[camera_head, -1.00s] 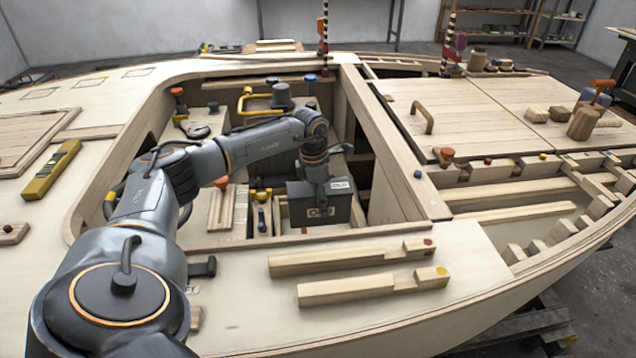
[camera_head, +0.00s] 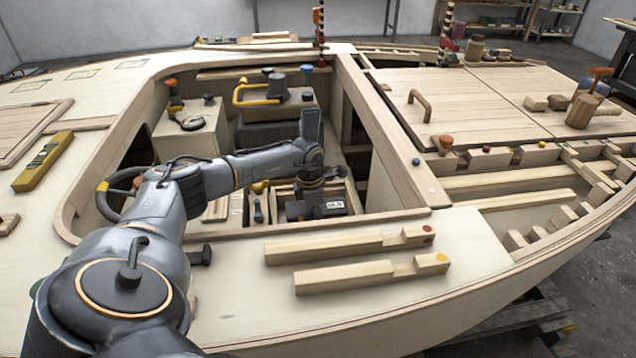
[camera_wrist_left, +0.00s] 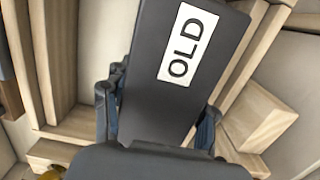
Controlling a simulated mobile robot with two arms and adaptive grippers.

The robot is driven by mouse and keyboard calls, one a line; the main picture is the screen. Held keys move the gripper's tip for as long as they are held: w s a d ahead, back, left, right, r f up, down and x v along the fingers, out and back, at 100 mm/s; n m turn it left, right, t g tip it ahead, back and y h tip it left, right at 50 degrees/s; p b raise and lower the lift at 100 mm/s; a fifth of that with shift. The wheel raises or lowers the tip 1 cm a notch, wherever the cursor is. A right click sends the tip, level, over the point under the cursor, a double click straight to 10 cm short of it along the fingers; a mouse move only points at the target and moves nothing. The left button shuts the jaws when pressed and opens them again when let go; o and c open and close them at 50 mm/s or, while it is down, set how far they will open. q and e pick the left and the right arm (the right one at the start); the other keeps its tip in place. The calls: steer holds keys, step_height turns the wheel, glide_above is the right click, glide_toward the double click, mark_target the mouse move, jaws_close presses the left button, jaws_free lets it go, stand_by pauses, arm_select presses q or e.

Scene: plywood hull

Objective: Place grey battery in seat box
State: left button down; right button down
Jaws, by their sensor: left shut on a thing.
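The grey battery (camera_head: 331,208) is a dark block with a white label. In the left wrist view the label on the battery (camera_wrist_left: 165,75) reads OLD. My left gripper (camera_wrist_left: 158,115) is shut on it, one finger on each side. In the head view my left gripper (camera_head: 314,192) points down over the battery. The battery is low inside the wooden seat box (camera_head: 283,188) in the cockpit, its lower part hidden by the near rim. Whether it touches the box floor cannot be seen. My right gripper is out of view.
Two wooden bars (camera_head: 370,274) lie on the near deck. A dark grey unit with a yellow handle (camera_head: 275,97) stands behind the box. A yellow level (camera_head: 43,161) lies on the left deck. The coaming (camera_head: 385,140) rises right of the box.

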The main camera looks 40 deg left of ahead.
arm_select(q)
steer(key=c, duration=0.9)
jaws_free()
steer(key=o, duration=0.5)
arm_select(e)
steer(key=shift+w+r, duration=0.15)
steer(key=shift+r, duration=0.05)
arm_select(q)
steer(key=shift+r, duration=0.4)
steer(key=r, duration=0.3)
steer(key=r+p, duration=0.1)
steer(key=r, duration=0.3)
steer(key=s+r, duration=0.1)
steer(key=r, duration=0.3)
steer(key=shift+a+r+p, duration=0.15)
steer(key=shift+a+p, duration=0.15)
steer(key=shift+a, duration=0.1)
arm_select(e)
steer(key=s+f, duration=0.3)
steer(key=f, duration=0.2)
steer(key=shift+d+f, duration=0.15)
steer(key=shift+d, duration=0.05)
